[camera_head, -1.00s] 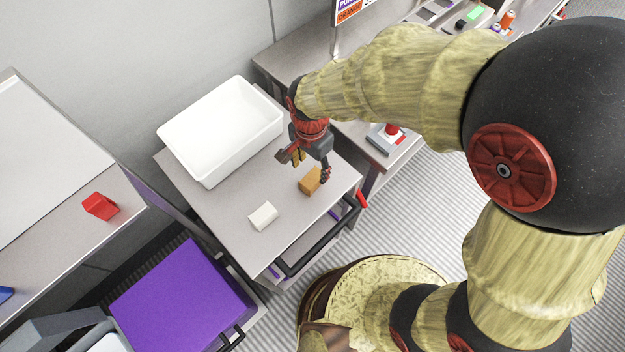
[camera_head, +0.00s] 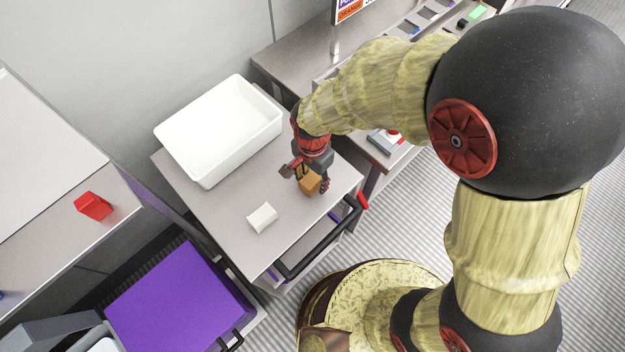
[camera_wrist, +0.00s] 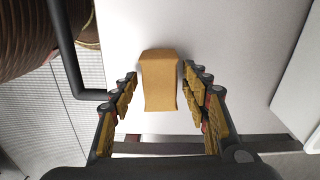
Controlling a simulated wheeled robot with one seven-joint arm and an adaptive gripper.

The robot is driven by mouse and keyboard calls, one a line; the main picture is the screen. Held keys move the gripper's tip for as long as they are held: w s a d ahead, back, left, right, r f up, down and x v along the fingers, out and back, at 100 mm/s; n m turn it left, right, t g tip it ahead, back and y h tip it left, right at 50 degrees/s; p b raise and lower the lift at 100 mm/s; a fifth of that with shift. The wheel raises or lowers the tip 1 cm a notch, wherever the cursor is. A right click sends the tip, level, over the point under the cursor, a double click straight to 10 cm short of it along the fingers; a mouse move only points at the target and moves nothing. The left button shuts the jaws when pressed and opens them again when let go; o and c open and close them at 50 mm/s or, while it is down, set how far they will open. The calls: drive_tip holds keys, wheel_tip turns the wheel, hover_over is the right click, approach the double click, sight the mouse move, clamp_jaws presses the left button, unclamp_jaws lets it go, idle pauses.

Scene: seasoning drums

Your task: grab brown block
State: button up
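The brown block (camera_head: 310,184) stands on the grey top of the cart (camera_head: 240,225), near its right edge. My gripper (camera_head: 307,182) is over the block with a finger on either side. In the wrist view the brown block (camera_wrist: 159,80) lies between the fingertips of my open gripper (camera_wrist: 158,80). A gap shows between the block and the fingers on both sides. In the head view the fingers hide part of the block's upper side.
A white block (camera_head: 262,218) sits left of the brown one on the cart. An empty white bin (camera_head: 222,130) stands at the back. A black handle (camera_head: 322,240) runs along the cart's front. A red block (camera_head: 93,206) rests on the left counter.

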drive_tip(key=c, duration=0.6)
drive_tip(key=shift+r, duration=0.1)
drive_tip(key=shift+c, duration=0.6)
